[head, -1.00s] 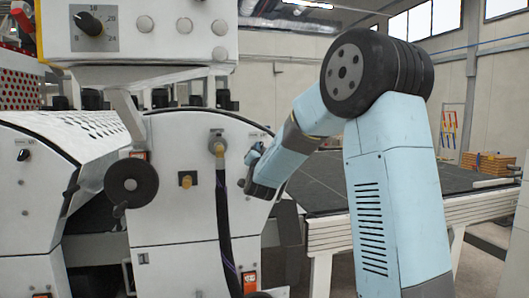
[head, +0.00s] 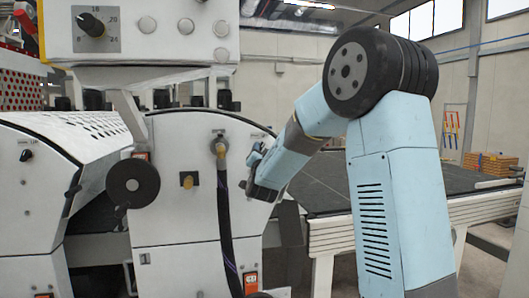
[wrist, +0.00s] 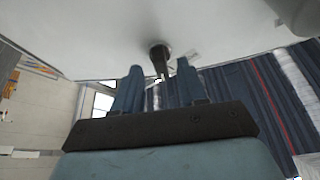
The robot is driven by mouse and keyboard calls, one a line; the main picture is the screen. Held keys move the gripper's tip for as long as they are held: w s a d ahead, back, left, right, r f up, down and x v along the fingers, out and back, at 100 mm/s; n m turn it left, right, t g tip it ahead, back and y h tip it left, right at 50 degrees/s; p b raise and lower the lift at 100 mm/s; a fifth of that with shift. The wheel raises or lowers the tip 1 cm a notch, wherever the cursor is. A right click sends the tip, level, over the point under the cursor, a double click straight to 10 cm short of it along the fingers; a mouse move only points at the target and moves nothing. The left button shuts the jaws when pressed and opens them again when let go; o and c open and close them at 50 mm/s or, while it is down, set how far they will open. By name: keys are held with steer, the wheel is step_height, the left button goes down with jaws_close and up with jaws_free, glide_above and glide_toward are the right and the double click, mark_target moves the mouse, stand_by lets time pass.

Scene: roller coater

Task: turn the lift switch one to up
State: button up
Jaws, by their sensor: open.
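A small dark switch knob (wrist: 159,55) stands out from a white panel in the wrist view, with a pale label beside it. I cannot read its marking. My gripper (wrist: 158,78) is open, with its two blue fingers on either side of the knob's line and the knob between and just beyond their tips. I cannot tell whether they touch it. In the head view my gripper (head: 250,163) is close to the right edge of the white machine panel (head: 165,228), and hides the knob there. Another dark switch marked UP (head: 26,155) is on the left panel.
A dark hose (head: 225,215) hangs from a fitting left of my gripper. A black handwheel (head: 132,183) sticks out further left. A control box (head: 140,32) overhangs above. A dark flat table (head: 330,180) lies behind my arm.

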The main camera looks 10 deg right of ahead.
steer(key=v, duration=1.3)
steer(key=shift+s+r, duration=0.1)
